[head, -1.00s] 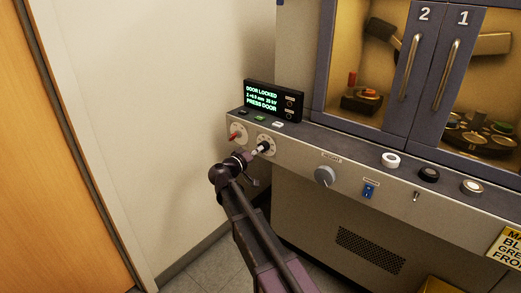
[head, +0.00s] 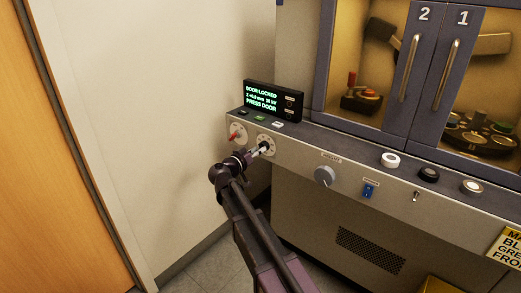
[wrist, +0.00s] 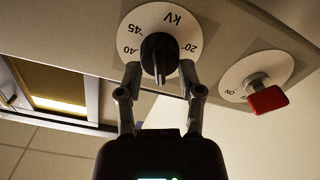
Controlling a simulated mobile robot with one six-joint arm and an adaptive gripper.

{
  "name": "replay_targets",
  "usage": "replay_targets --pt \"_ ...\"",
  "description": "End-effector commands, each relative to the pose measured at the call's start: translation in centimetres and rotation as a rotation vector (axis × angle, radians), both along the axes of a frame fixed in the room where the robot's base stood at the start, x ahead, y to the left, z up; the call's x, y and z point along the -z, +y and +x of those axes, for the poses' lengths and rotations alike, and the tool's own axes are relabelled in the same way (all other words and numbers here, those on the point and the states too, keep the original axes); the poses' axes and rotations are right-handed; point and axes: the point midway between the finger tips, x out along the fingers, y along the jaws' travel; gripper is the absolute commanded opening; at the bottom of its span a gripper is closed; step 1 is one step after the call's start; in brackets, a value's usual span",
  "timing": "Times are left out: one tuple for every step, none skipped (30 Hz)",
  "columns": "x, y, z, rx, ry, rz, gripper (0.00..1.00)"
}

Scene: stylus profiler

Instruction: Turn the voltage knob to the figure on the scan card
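The voltage knob (wrist: 160,55) is a black knob on a white round dial marked kV, with 20, 40 and 45 legible in the wrist view. In the head view its dial (head: 265,143) sits on the console's left front, partly behind my gripper. My gripper (wrist: 159,70) is open, with one finger on either side of the knob's lower part and a small gap seeming to show on both sides. It also shows at the dial in the head view (head: 262,149). I cannot make out a scan card in either view.
A red switch (wrist: 268,99) on a white dial sits close beside the knob. A lit display (head: 263,98) reads DOOR LOCKED and PRESS DOOR; its kV figure is too small to read surely. A grey knob (head: 325,176) and blue switch (head: 368,191) lie to the right.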

Motion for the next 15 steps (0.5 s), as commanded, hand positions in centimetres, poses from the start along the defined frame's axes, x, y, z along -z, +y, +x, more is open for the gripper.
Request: replay_targets --pt "0.0 0.0 0.0 0.0 0.0 0.0 0.49" --pt "0.0 0.0 0.0 0.0 0.0 0.0 0.49" --pt "0.0 0.0 0.0 0.0 0.001 0.001 0.49" --pt "0.0 0.0 -0.1 0.0 0.001 0.001 0.49" --pt "0.0 0.0 -0.1 0.0 0.001 0.0 0.49" --pt "0.0 0.1 -0.1 0.0 0.001 0.0 0.49" --pt "0.0 0.1 -0.2 0.0 0.001 0.0 0.49" --pt "0.0 0.2 -0.3 0.0 0.001 0.0 0.49" --pt "0.0 0.3 -0.4 -0.001 0.002 0.0 0.49" --pt "0.0 0.4 -0.6 -0.001 0.002 0.0 0.49" --pt "0.0 0.5 -0.8 -0.001 0.002 0.0 0.49" --pt "0.0 0.7 -1.0 -0.001 0.002 0.0 0.49" --pt "0.0 0.9 -1.2 -0.001 0.002 0.0 0.49" --pt "0.0 1.0 -1.4 -0.002 0.001 0.0 0.49" --pt "0.0 1.3 -1.7 -0.002 0.001 0.0 0.49"
